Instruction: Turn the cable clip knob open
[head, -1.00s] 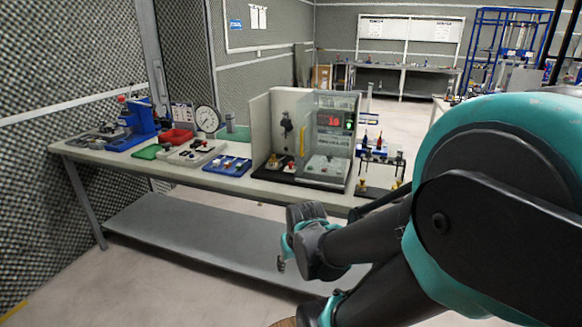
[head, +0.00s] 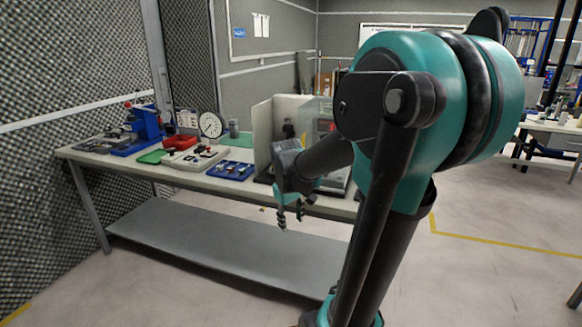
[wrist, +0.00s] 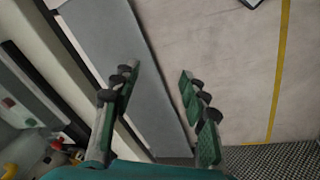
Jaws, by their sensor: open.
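My gripper (head: 290,217) hangs in front of the workbench's front edge, fingers pointing down, apart from everything on the bench. In the wrist view its two fingers (wrist: 157,82) are spread wide with nothing between them, above the lower shelf and floor. I cannot make out for certain which part is the cable clip knob. Small fittings sit on a blue plate (head: 231,171) and on a light grey board (head: 190,157) on the bench.
The workbench (head: 110,163) has a lower shelf (head: 220,250). On it stand a blue press-like device (head: 146,122), a red tray (head: 180,143), a green pad (head: 152,157) and a round dial gauge (head: 211,124). Open floor lies to the right.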

